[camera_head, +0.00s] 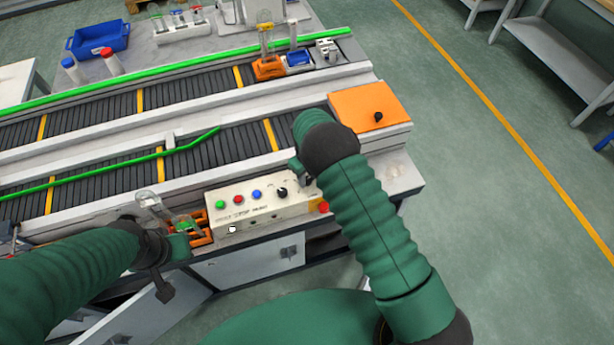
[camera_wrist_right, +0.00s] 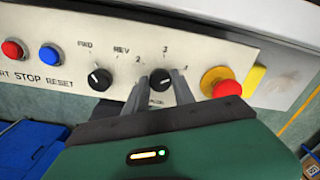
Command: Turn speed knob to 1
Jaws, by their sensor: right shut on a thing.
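The white control panel (camera_head: 250,214) is on the front of the conveyor. In the right wrist view, the black speed knob (camera_wrist_right: 160,79) has marks 2 and 3 above it and a partly hidden mark at its right. My right gripper (camera_wrist_right: 158,88) is shut on this knob, one finger on each side. The knob's pointer is too hidden to read. In the head view my right arm covers the speed knob. My left gripper (camera_head: 178,241) is by an orange holder (camera_head: 197,226) with a glass vessel (camera_head: 152,203); its jaws cannot be made out.
A black FWD/REV knob (camera_wrist_right: 100,79) is left of the speed knob. A red emergency button (camera_wrist_right: 226,89) on a yellow base is close on its right. Blue (camera_wrist_right: 49,55) and red (camera_wrist_right: 12,50) buttons are farther left. An orange box (camera_head: 362,106) stands behind my right arm.

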